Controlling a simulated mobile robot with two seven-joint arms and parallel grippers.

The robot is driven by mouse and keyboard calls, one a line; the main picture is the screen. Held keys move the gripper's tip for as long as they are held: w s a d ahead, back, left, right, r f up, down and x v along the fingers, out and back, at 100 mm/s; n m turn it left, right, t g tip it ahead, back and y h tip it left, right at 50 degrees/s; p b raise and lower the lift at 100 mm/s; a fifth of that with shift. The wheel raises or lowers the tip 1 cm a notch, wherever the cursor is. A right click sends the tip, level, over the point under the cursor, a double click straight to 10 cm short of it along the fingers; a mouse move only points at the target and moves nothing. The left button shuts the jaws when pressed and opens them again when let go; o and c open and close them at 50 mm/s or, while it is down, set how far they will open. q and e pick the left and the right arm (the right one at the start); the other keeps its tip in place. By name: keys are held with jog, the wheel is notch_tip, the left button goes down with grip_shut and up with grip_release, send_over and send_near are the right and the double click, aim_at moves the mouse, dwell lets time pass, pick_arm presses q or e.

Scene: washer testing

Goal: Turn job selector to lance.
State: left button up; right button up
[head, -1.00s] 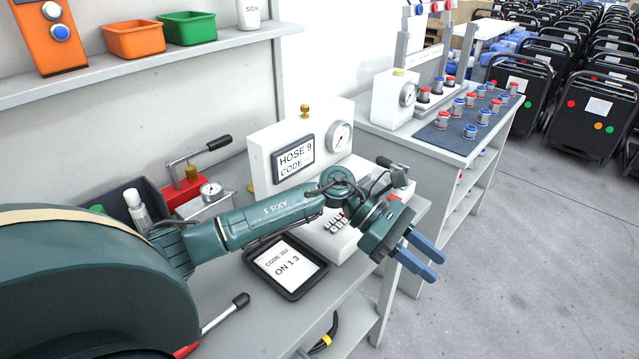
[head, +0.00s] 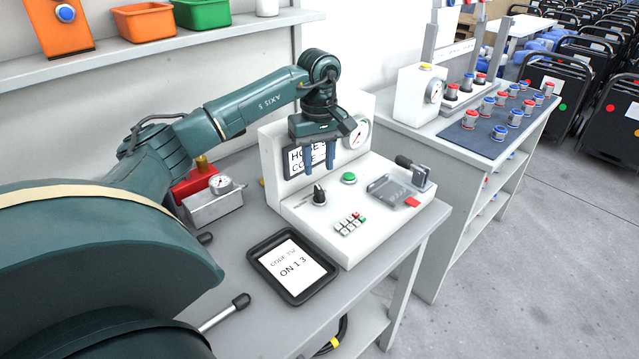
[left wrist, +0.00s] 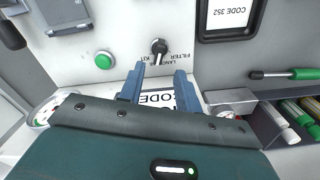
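The job selector is a small black knob (head: 319,194) on the sloped top of the white test unit (head: 356,226). My left gripper (head: 319,168) points down, open and empty, above and a little behind the knob. Its blue fingers (left wrist: 160,70) are apart and not around the knob. My right gripper is not in view.
The upright display (head: 293,165) is partly hidden behind my gripper. A black-framed tablet (head: 290,267) lies in front. A gauge block (head: 213,201) stands to the left.

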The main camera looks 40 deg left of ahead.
aim_at(319, 189)
pick_arm(q)
notch_tip(319, 189, down, 6)
jog(key=shift+f, duration=0.2)
grip_shut()
dwell(0.4)
